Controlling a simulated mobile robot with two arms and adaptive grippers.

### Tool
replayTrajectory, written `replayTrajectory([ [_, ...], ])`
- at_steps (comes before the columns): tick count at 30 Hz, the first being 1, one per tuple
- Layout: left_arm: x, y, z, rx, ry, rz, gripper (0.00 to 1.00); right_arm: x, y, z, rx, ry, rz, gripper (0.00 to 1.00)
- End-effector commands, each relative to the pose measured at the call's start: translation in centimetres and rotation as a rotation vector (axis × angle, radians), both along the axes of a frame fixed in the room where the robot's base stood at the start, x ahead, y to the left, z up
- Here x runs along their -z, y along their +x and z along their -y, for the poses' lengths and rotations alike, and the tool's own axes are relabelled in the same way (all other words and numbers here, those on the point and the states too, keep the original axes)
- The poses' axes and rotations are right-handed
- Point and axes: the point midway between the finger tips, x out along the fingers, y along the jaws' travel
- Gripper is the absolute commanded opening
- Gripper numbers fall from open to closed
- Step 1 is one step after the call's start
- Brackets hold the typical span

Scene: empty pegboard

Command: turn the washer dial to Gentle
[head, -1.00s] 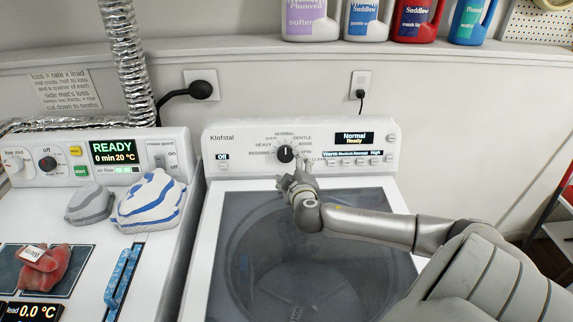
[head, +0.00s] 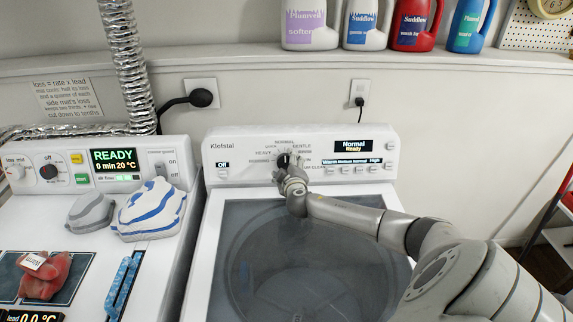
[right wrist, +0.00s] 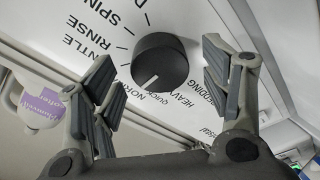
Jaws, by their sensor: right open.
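The washer dial (head: 283,160) is a black round knob on the white control panel of the washer (head: 215,225). In the right wrist view the dial (right wrist: 160,60) has a white pointer line towards the NORMAL end of its printed labels. The Gentle label (right wrist: 84,48) is partly covered by a finger, leaving "NTLE" readable. Gaps show between fingers and knob in the wrist view. My left gripper is out of view.
A dryer panel (head: 130,180) stands to the left, with a striped cloth (head: 150,210) and a grey cloth (head: 91,213) on the dryer. Detergent bottles (head: 413,25) line the shelf above. Small buttons (head: 373,169) sit right of the dial.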

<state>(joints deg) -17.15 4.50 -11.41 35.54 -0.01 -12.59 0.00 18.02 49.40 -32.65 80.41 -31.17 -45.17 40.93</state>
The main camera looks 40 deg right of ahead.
Motion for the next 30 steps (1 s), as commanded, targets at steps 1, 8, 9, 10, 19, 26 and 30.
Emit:
replayTrajectory([
  [1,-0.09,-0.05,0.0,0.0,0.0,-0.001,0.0,-0.02,0.32,0.17,0.001,0.0,0.001,0.71],
  [8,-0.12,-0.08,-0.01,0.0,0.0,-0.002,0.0,0.2,0.78,0.51,0.0,0.0,0.0,0.71],
  [9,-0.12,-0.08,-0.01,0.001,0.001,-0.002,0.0,0.19,0.79,0.51,-0.001,0.0,0.001,0.71],
  [10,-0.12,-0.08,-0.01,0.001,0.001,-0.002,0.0,0.21,0.79,0.51,-0.001,0.0,0.001,0.71],
  [19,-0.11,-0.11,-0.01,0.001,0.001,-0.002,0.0,0.2,0.76,0.49,-0.001,0.0,0.001,0.5],
  [26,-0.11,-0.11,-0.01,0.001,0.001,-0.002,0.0,0.23,0.75,0.48,-0.001,0.0,0.0,0.25],
  [30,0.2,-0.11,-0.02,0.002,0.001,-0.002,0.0,0.37,0.75,0.46,0.002,0.01,0.007,0.25],
])
